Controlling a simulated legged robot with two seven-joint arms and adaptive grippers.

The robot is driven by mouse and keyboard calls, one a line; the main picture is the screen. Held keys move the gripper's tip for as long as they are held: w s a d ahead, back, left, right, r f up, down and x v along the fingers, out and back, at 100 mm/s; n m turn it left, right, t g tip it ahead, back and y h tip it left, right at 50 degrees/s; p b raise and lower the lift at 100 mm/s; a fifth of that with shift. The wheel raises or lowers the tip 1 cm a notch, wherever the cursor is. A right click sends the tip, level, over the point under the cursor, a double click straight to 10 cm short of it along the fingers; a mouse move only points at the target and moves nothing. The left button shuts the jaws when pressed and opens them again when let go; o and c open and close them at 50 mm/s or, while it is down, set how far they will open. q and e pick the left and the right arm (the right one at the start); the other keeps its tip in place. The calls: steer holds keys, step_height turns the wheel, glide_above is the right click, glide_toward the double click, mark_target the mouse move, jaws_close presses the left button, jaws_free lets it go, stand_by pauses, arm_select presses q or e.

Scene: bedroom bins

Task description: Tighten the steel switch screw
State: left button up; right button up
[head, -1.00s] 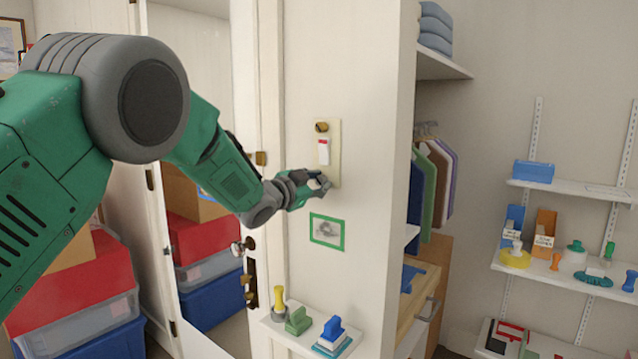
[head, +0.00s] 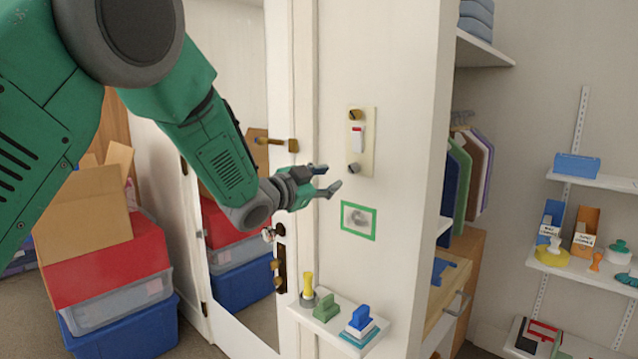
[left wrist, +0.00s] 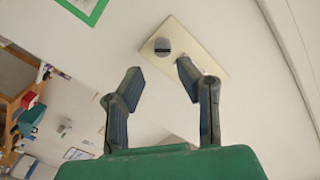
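A cream switch plate (head: 368,158) is on the white wall panel. It carries a brass screw (head: 355,114) at the top, a white and red switch (head: 358,138) in the middle and the steel screw (head: 354,168) at the bottom. My left gripper (head: 328,180) is open and empty, just left of the steel screw and apart from it. In the left wrist view the steel screw (left wrist: 162,46) shows a dark slot, beyond the gap between the open fingers (left wrist: 158,76). One finger overlaps the plate (left wrist: 187,38) there. My right gripper is out of view.
A green-framed picture (head: 358,220) is on the wall below the plate. A small shelf (head: 318,324) with stamp-like items juts out lower down. A mirrored door with a brass latch (head: 277,143) is at left, near stacked bins (head: 122,322). Open shelving is at right.

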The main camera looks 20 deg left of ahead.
arm_select(q)
steer(key=shift+v, duration=1.5)
steer(key=shift+f, duration=0.1)
steer(key=s+f+n+g+y, duration=0.15)
steer(key=s+f, duration=0.35)
steer(key=f, duration=0.5)
steer(key=s+f+n+g+y, duration=0.1)
steer(key=s+f+n+g, duration=0.25)
steer(key=f, duration=0.75)
steer(key=s+f+n+g+y, duration=0.15)
steer(key=s+f, duration=0.35)
steer(key=f, duration=0.5)
steer(key=s+f+n+g, duration=0.1)
steer(key=s+f+g, duration=0.2)
steer(key=s, duration=0.8)
steer(key=s+f+n+g+y, duration=0.1)
steer(key=s+f+g, duration=0.2)
steer(key=s+f, duration=0.5)
steer(key=s+a+f+n+g+y, duration=0.1)
steer(key=s+f+g, duration=0.3)
steer(key=s, duration=1)
steer(key=shift+s+f+n, duration=0.2)
steer(key=shift+f+n, duration=0.35)
steer(key=shift+f, duration=0.1)
steer(key=shift+w+a, duration=0.15)
